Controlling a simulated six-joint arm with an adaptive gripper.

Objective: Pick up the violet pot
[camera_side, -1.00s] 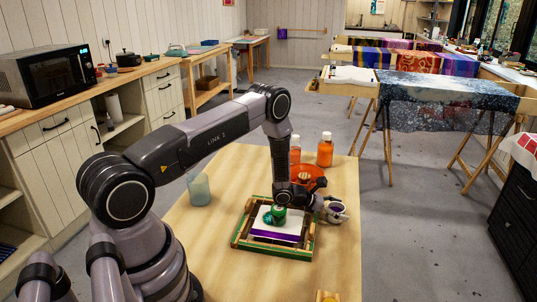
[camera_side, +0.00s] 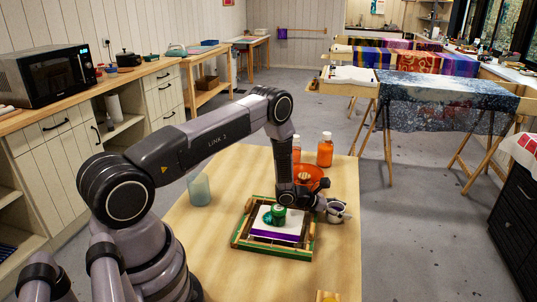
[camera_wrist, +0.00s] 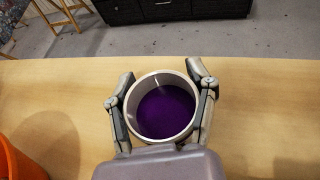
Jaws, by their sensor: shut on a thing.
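The violet pot (camera_wrist: 164,106) is a white round pot with violet dye inside, seen from above in the wrist view. My gripper (camera_wrist: 161,90) has one finger against each side of the pot and is shut on it. In the side view the pot (camera_side: 334,208) shows at the table's right, just right of the frame, with my gripper (camera_side: 337,211) around it. The pot looks upright. Whether its base touches the table is hard to tell.
Orange bottles (camera_side: 325,150) and an orange bowl (camera_side: 311,172) stand behind. A glass jar (camera_side: 199,189) is at left. The table front is mostly clear.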

